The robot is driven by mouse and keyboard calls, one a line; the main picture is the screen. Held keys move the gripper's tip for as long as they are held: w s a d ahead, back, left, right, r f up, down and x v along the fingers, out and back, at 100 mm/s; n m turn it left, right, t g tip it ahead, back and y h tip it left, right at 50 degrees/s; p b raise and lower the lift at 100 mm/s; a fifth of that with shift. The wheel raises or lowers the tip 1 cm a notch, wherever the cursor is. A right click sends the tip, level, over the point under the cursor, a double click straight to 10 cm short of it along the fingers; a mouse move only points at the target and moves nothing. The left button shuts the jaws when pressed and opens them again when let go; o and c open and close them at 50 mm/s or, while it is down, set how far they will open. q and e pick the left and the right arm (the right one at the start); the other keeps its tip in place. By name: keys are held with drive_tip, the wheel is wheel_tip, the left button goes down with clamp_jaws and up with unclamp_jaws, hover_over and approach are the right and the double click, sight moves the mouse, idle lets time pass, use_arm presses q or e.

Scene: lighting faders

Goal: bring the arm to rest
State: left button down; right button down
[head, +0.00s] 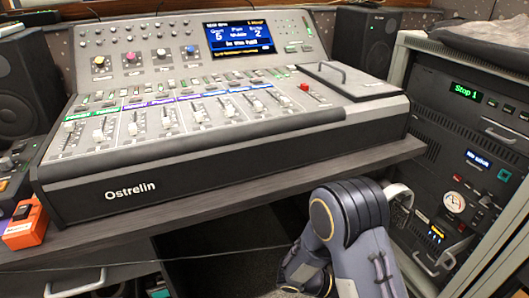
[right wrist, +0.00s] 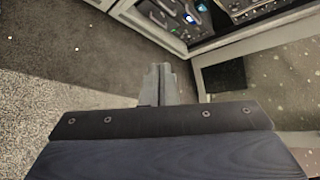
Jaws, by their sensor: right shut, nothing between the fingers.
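My right arm shows at the lower right of the head view, bent in front of the desk edge, with its gripper out of that view. In the right wrist view my right gripper (right wrist: 158,84) has its grey fingers together, with nothing between them. It hangs over the floor, apart from any fader. The lighting console (head: 130,192), marked Ostrelin, sits on the desk with its faders (head: 168,120) in a row and its lit screen (head: 238,38) at the back. My left gripper is in neither view.
An equipment rack (head: 424,150) stands at the right, close to my right arm in the head view; a rack also shows in the wrist view (right wrist: 172,18). The desk edge (head: 220,208) runs below the console. An orange pedal (head: 28,229) sits at the left. Carpet (right wrist: 50,115) lies below.

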drive_tip(key=s+a+r+m+t+y, duration=0.1)
drive_tip(key=s+r+m+t+y, duration=0.1)
drive_tip(key=s+r+m+y, duration=0.6)
drive_tip(key=s+a+r+m+t+y, duration=0.25)
drive_tip(key=r+m, duration=0.25)
drive_tip(key=m, duration=0.7)
drive_tip(key=s+a+r+m+t+y, duration=0.15)
drive_tip(key=s+r+m+y, duration=0.35)
drive_tip(key=m, duration=0.5)
wheel_tip(320, 180, up, 35)
drive_tip(key=t+y+p, duration=0.1)
drive_tip(key=p, duration=3.2)
drive_tip(key=shift+w+d+f, duration=0.15)
drive_tip(key=shift+w+d, duration=0.25)
drive_tip(key=shift+w, duration=0.05)
drive_tip(key=shift+d, duration=0.1)
